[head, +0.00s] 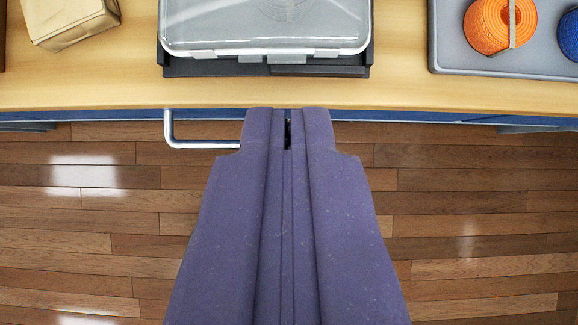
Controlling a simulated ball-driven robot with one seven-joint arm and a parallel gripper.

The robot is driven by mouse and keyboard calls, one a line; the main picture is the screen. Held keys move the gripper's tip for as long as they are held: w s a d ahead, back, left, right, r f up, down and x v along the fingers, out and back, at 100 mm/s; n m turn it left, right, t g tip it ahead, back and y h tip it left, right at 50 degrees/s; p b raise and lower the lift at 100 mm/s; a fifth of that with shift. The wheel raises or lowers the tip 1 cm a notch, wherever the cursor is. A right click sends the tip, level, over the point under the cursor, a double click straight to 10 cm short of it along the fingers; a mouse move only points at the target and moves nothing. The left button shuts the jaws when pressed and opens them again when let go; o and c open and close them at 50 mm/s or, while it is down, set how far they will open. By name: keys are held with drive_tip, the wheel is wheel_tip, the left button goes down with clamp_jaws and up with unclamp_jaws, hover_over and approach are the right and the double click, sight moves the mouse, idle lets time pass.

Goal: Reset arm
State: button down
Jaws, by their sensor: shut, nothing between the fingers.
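My gripper (288,112) reaches up the middle of the head view, purple-grey, its two fingers together with nothing between them. Its tips are over the front edge of a wooden bench (420,101), just below a clear-lidded case in the picture. It hides part of the floor and part of a metal handle.
The clear-lidded case (265,30) sits on a dark base on the bench. A tan package (70,22) is at left. A grey tray (445,60) at right holds an orange strap roll (488,28) and a blue roll (570,30). A metal handle (195,144) juts out at the bench front. The wooden floor (480,220) is clear.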

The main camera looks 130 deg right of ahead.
drive_tip(key=w+d+r+m+t+h+b, duration=0.1)
drive_tip(key=w+d+r+m+t+b, duration=0.1)
drive_tip(key=w+d+r, duration=0.45)
drive_tip(key=w+d+r+m+t+h+b, duration=0.1)
drive_tip(key=w+d+r+t+b, duration=0.15)
drive_tip(key=r, duration=0.65)
drive_tip(key=w+d+r+m+t+h+b, duration=0.1)
drive_tip(key=w+d+r+m+t+b, duration=0.15)
drive_tip(key=w+r, duration=0.4)
drive_tip(key=s+d+r+m+t+b, duration=0.1)
drive_tip(key=s+d+r, duration=0.3)
drive_tip(key=r, duration=0.5)
drive_tip(key=s+d+r+m+t+h+b, duration=0.1)
drive_tip(key=s+d+r, duration=0.3)
drive_tip(key=r, duration=0.6)
drive_tip(key=s+d+r+m+t+h+b, duration=0.1)
drive_tip(key=s+d+r+m+t+b, duration=0.1)
drive_tip(key=r, duration=0.8)
drive_tip(key=s+d, duration=0.1)
drive_tip(key=s, duration=0.1)
drive_tip(key=shift+s+d, duration=0.3)
drive_tip(key=shift+d, duration=0.1)
drive_tip(key=shift+m, duration=0.25)
